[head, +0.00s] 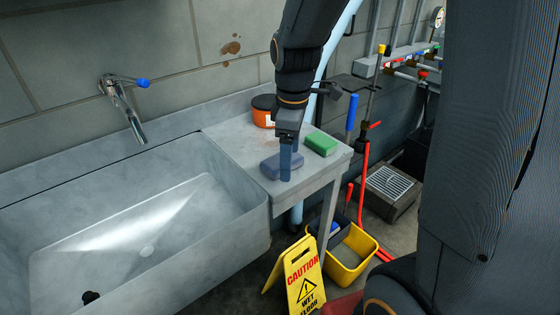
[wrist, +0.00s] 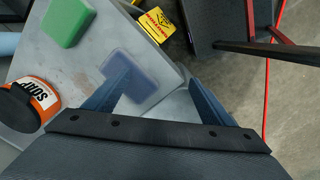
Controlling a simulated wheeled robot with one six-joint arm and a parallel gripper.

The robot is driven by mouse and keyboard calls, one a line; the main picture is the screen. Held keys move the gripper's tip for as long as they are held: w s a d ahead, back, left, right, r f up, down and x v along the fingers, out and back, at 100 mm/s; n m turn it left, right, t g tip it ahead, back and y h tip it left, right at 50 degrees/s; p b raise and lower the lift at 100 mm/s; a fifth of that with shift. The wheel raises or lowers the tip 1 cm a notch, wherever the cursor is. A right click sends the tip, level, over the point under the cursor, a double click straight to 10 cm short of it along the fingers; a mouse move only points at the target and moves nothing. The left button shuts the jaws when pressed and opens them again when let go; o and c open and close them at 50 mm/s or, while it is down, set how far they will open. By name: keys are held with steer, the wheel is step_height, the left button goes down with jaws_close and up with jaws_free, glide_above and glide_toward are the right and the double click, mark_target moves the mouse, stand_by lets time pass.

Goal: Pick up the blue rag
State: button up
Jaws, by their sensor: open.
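The blue rag (head: 269,166) is a folded, rounded grey-blue block lying flat on the grey counter beside the sink. It also shows in the wrist view (wrist: 146,83), partly covered by my left finger. My gripper (head: 287,160) points down over the rag's right part in the head view. In the wrist view, my gripper (wrist: 158,75) is open, with its two blue fingers apart. The left finger lies across the rag, and the right finger lies beyond the counter's edge. Nothing is held. I cannot tell how high the fingertips are above the rag.
A green sponge (head: 321,143) lies right of the rag, and an orange tub (head: 263,110) with a dark lid stands behind. The deep sink (head: 225,215) is to the left. A yellow caution sign (head: 301,272) and yellow bucket (head: 352,254) stand below the counter's edge.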

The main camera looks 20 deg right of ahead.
steer(key=w+n, duration=0.2)
steer(key=w+r+n, duration=0.1)
steer(key=w+n, duration=0.1)
steer(key=n, duration=0.1)
steer(key=w+n, duration=0.2)
steer(key=n, duration=0.1)
steer(key=shift+w+a+r, duration=0.1)
steer(key=shift+r, duration=0.15)
steer(key=shift+w+r+n+g, duration=0.15)
steer(key=shift+w+n+g, duration=0.15)
steer(key=shift+w+n, duration=0.5)
steer(key=shift+s+f+n, duration=0.2)
steer(key=shift+f+n, duration=0.2)
steer(key=shift+s+d+f+p, duration=0.15)
steer(key=shift+f+p, duration=0.5)
steer(key=shift+f, duration=1.1)
steer(key=shift+d+f+p, duration=0.1)
steer(key=shift+f+p, duration=0.55)
steer(key=shift+f, duration=1.1)
steer(key=shift+c, duration=0.3)
steer(key=c, duration=1.2)
steer(key=shift+r, duration=0.1)
